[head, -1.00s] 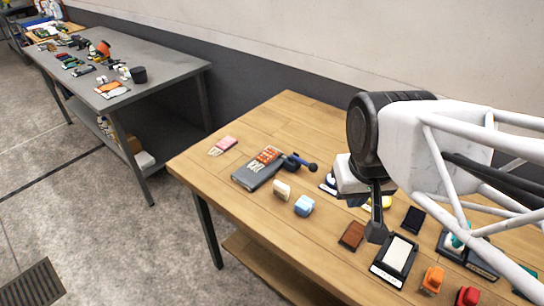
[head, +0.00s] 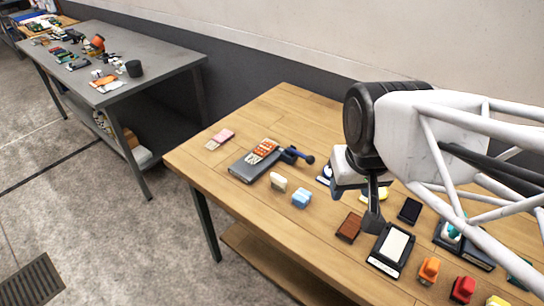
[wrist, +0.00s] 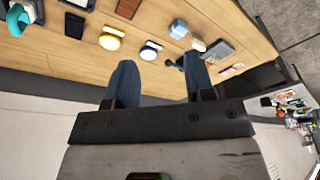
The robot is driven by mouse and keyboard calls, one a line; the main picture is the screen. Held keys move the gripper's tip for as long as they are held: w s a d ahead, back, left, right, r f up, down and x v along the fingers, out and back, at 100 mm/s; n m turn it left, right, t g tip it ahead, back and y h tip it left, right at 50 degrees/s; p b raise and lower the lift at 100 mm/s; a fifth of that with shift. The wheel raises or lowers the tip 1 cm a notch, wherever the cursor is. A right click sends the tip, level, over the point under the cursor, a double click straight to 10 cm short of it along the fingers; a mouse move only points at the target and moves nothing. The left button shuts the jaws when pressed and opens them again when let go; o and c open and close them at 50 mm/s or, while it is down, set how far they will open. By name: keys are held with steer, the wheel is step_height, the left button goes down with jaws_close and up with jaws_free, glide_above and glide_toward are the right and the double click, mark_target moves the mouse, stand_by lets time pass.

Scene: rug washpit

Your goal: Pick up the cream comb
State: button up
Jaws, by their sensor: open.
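No comb shape is clear in these small views. A small cream piece (head: 212,145) lies beside a pink block (head: 224,135) at the table's far left corner; it may be the comb, but I cannot tell. A cream block (head: 278,181) stands upright near the front edge, left of a light blue block (head: 301,198). My gripper (wrist: 160,78) is open, with nothing between its dark blue fingers in the wrist view. In the head view my gripper (head: 372,212) hangs over the table, right of these pieces, partly hiding items behind it.
A grey case (head: 245,169) with orange and cream pieces on it and a dark blue handled tool (head: 296,156) lie left of my gripper. A brown pad (head: 348,227), a black-framed pad (head: 391,250) and orange (head: 429,270) and red (head: 462,290) blocks crowd the right.

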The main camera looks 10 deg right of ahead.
steer(key=n+g, duration=0.3)
steer(key=n, duration=0.6)
glide_above(279, 177)
step_height(279, 177, down, 18)
steer(key=shift+d+r, duration=0.1)
steer(key=shift+r, duration=0.15)
steer(key=shift+w+f, duration=0.1)
steer(key=shift+f, duration=0.15)
steer(key=shift+f, duration=0.1)
steer(key=shift+f, duration=1.2)
steer(key=shift+f, duration=0.1)
